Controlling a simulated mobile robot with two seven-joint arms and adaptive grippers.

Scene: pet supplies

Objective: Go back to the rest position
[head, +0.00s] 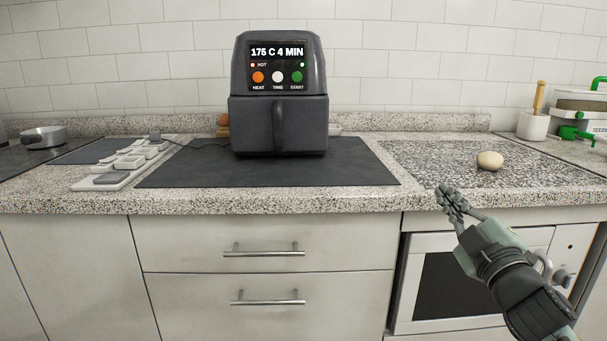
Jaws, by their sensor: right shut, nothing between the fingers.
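My right gripper (451,201) is shut and empty. It is in front of the counter's edge at the right, with its fingertips at about the height of the counter top. My right arm comes in from the lower right corner. A beige, rounded, egg-like item (490,161) lies on a speckled board (440,160), beyond and to the right of the gripper and apart from it. My left gripper is not in the head view.
A dark air fryer (279,95) showing "175 C 4 MIN" stands on a dark mat (360,171). A power strip (117,180) and a small pot (43,137) are at the left. A mortar (533,126) and a green-and-clear device (580,110) are at the right. An oven (466,280) is below.

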